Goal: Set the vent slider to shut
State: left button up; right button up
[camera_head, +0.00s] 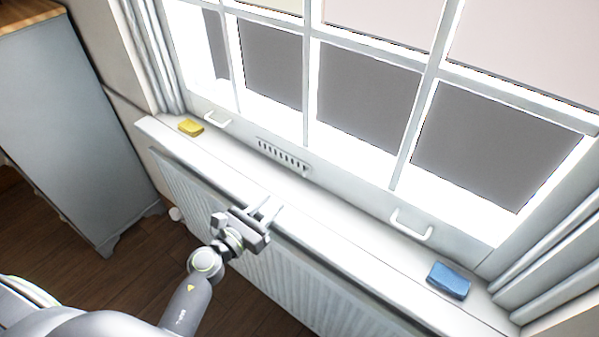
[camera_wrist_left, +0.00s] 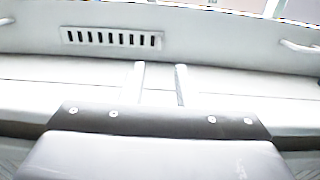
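The vent (camera_head: 283,156) is a white plate with a row of dark slots, set low in the window frame above the sill. In the left wrist view the vent (camera_wrist_left: 112,38) is at the upper left, with several slots showing dark. A small pale piece at the vent's right end may be the slider; it is too small to tell. My left gripper (camera_head: 266,208) is over the sill's front edge, below and apart from the vent. In the left wrist view its two fingers (camera_wrist_left: 160,78) stand apart with nothing between them. My right gripper is not in view.
The white sill (camera_head: 335,228) is clear between a yellow block (camera_head: 191,127) at the left and a blue block (camera_head: 449,280) at the right. White handles (camera_head: 411,226) stick out from the window frame. A radiator (camera_head: 300,278) is below the sill. A grey cabinet (camera_head: 70,120) stands left.

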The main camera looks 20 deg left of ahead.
aim_at(303, 173)
pick_arm(q)
jog(key=p+x, duration=0.1)
jog(key=x, duration=1.1)
jog(key=shift+w+f, duration=0.1)
jog(key=shift+c, duration=0.3)
grip_shut()
